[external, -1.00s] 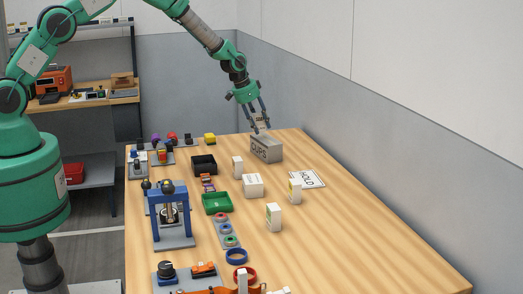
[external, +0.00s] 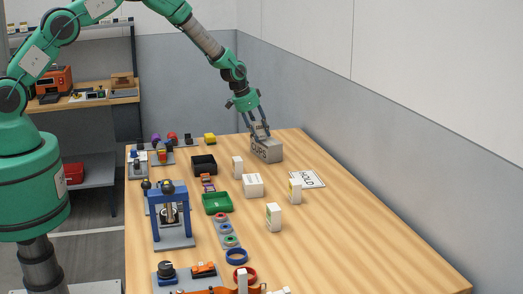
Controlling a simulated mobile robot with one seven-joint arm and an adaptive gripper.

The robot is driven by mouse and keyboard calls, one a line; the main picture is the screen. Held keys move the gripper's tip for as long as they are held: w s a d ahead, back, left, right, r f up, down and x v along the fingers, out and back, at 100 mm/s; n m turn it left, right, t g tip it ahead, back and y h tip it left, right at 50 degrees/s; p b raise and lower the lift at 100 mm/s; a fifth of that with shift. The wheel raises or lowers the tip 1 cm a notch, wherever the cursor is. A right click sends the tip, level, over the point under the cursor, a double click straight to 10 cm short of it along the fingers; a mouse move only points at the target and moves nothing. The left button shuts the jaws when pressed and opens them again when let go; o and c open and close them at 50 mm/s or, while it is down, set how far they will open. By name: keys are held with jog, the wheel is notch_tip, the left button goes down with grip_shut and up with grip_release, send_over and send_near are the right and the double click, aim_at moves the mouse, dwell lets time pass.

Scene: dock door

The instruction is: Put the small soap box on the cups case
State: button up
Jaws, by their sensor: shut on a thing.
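The cups case (external: 268,153) is a grey box lettered "CUPS" near the far end of the wooden table. My gripper (external: 261,136) is directly above it, pointing down, shut on a small light box with dark lettering, the small soap box (external: 261,129). The held box is at the top of the case; I cannot tell whether it touches. The fingers partly hide the box and the back of the case top.
White boxes stand nearby: one (external: 237,167) left of the case, one (external: 253,186) in front, others (external: 295,191) (external: 273,217) nearer. A "HOLD" sign (external: 307,179) lies flat at right. A black tray (external: 204,165) and green tray (external: 216,203) are left. The right side is clear.

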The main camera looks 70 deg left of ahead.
jog(key=shift+f, duration=0.15)
jog(key=o, duration=1.3)
jog(key=shift+r, duration=0.35)
jog(key=v, duration=1.1)
jog(key=shift+s+r, duration=0.25)
jog(key=shift+r, duration=0.05)
